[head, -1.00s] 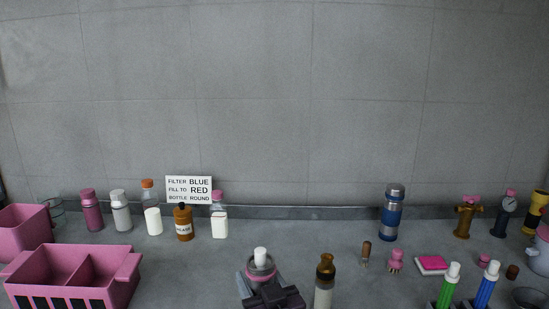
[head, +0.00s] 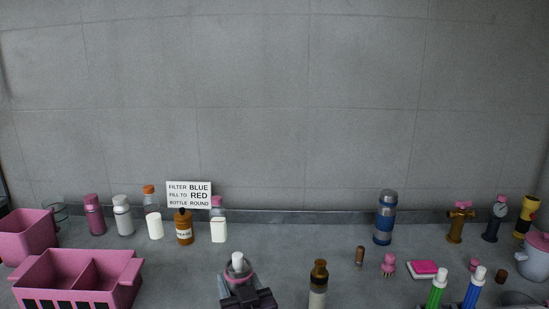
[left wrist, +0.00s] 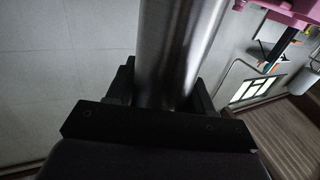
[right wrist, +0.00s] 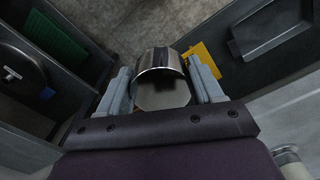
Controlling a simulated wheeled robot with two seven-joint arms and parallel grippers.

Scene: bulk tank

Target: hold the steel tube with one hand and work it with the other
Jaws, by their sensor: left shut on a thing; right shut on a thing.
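The steel tube (left wrist: 168,50) is a smooth, bright metal cylinder in the left wrist view. My left gripper (left wrist: 160,95) is shut on it, with a dark finger on each side; the tube runs out of the top of that view. In the right wrist view a shiny steel cylinder end (right wrist: 161,62) sits between the grey fingers of my right gripper (right wrist: 163,85), which is shut on it. I take it for part of the same tube; the join is hidden. One dark gripper shows low in the head view, near a white-topped piece with a pink ring (head: 239,275); which gripper is unclear.
A pink divided bin (head: 75,275) stands at the left front. Bottles and a sign (head: 189,194) line the back left. A brown-topped bottle (head: 319,275) stands close right of the visible gripper. A blue flask (head: 385,218) and green and blue tubes are at right.

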